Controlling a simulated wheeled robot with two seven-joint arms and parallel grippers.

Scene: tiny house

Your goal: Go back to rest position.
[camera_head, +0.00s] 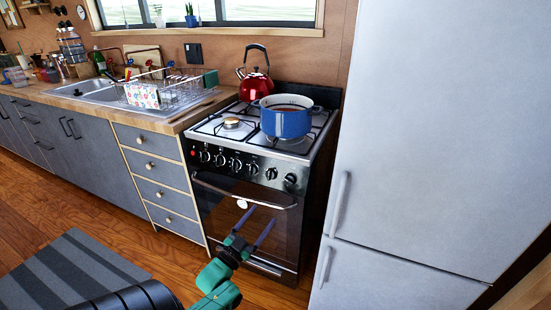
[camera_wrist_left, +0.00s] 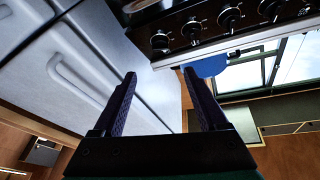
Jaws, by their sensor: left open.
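My left gripper (camera_head: 262,214) is in front of the oven door of the stove (camera_head: 250,185), below its handle bar, with its green arm coming up from the bottom of the head view. Its two dark fingers are apart with nothing between them. The left wrist view also shows the open fingers (camera_wrist_left: 159,75) empty, with the fridge and stove front beyond. I cannot tell from the head view how far the fingertips are from the oven door. My right gripper is in neither view.
A fridge (camera_head: 430,130) stands right of the stove. A blue pot (camera_head: 287,122) and a red kettle (camera_head: 255,86) are on the hob. Left are drawers (camera_head: 160,170), a sink (camera_head: 90,88) and a dish rack (camera_head: 175,92). A striped rug (camera_head: 75,265) lies on the wooden floor.

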